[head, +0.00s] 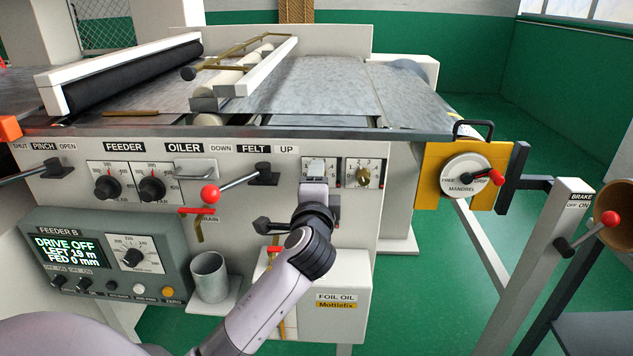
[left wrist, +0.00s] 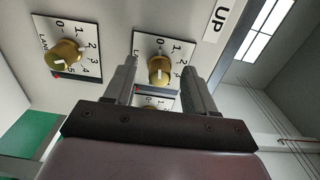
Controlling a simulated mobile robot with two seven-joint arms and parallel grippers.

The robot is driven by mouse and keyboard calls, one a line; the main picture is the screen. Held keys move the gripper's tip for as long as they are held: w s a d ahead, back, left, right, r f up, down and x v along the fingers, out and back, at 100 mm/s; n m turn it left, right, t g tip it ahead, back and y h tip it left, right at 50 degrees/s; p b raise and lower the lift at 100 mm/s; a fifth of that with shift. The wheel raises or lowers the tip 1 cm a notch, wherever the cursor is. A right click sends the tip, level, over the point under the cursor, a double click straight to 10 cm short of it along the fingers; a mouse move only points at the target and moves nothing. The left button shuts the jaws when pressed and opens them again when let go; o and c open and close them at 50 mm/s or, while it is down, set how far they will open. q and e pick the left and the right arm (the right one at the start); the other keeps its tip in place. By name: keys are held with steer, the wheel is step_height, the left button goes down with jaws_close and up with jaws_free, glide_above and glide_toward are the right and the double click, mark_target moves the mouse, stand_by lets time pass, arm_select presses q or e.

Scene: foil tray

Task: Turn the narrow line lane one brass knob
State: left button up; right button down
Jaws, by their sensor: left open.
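The other brass knob (head: 363,174) stands free to the right in the head view, and at the left in the left wrist view (left wrist: 61,54). My right gripper is out of view.
A felt lever with a red ball (head: 210,194) and black feeder knobs (head: 151,188) lie to the left. A foil oil box (head: 340,285) hangs below. The yellow mandrel plate (head: 432,174) is at the right. A metal cup (head: 210,277) stands lower left.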

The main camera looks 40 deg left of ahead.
arm_select(q)
steer(key=v, duration=0.6)
steer(key=shift+s, duration=0.2)
